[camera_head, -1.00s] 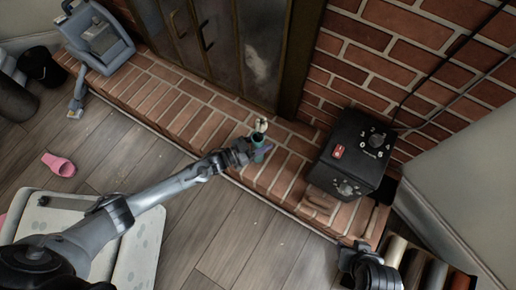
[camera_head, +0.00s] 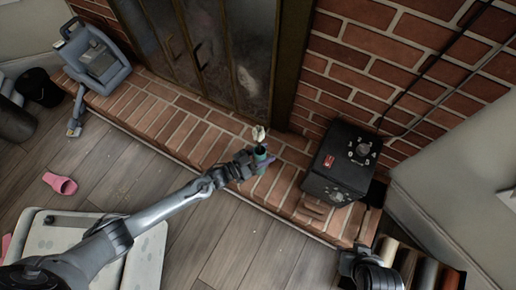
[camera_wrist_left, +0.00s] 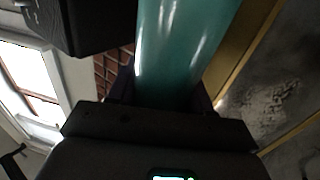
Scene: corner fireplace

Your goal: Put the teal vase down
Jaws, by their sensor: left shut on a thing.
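The teal vase (camera_head: 260,153) is in my left gripper (camera_head: 257,163), over the brick hearth ledge (camera_head: 190,118) in front of the fireplace doors. Something pale shows at its top. In the left wrist view the glossy teal vase (camera_wrist_left: 182,50) stands between the jaws of my left gripper (camera_wrist_left: 160,100), which are shut on it. Its base is hidden by the gripper, so I cannot tell whether it touches the bricks. Part of my right arm shows at the lower right of the head view; its fingers are not seen.
A black box with dials (camera_head: 341,163) stands on the hearth to the right of the vase. A blue-grey machine (camera_head: 98,58) sits at the hearth's left end. A pink slipper (camera_head: 61,184) lies on the wooden floor. Bare bricks lie left of the vase.

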